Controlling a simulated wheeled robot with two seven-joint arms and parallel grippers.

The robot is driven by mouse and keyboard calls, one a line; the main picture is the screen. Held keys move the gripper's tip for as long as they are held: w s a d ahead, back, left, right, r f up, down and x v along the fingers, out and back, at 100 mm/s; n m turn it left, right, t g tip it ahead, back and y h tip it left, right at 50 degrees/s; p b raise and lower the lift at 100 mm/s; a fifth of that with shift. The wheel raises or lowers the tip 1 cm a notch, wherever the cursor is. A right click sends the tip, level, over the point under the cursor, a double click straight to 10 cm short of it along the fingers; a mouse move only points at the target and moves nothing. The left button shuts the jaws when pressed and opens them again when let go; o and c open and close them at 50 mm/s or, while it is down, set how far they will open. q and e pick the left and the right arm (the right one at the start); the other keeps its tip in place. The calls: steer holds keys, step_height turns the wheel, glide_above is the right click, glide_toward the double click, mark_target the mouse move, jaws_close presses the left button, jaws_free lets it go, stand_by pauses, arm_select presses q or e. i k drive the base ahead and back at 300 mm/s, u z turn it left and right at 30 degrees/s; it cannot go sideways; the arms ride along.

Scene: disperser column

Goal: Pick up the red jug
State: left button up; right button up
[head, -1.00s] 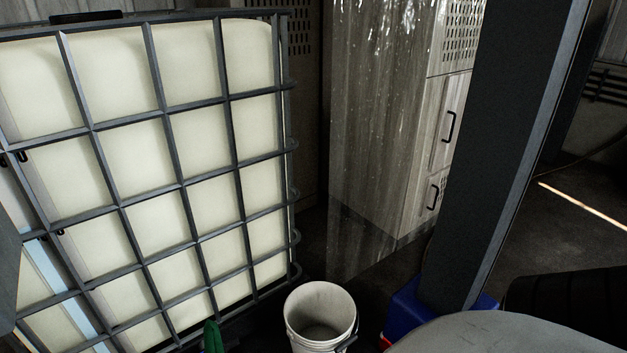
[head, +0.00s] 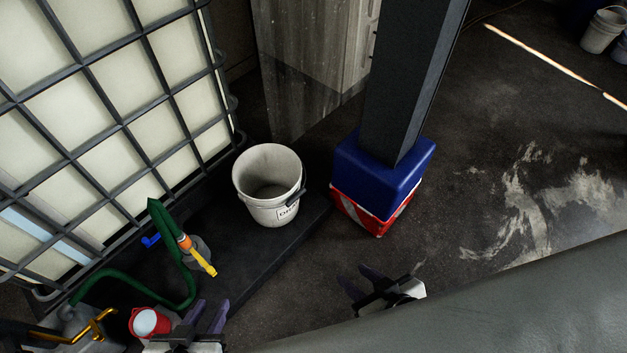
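The red jug (head: 148,322) is at the lower left of the head view, seen from above with its pale inside showing. Its lower part is cut off from sight. My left gripper (head: 207,313) is just right of the jug, its two dark fingers apart with nothing seen between them. Whether it touches the jug I cannot tell. My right gripper (head: 360,281) is further right, near the lower middle, also with fingers apart and empty.
A white bucket (head: 270,211) stands on a dark platform (head: 238,268). A green hose (head: 158,232) with a yellow nozzle (head: 203,262) lies left of it. A caged tank (head: 110,110) fills the upper left. A pillar (head: 405,80) rises from a blue and red base (head: 380,165).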

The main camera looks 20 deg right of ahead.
mark_target(145, 321)
steer(key=u, duration=1.6)
steer(key=k, duration=1.15)
steer(key=u, duration=0.7)
steer(key=i, duration=1.45)
steer(key=z, duration=0.65)
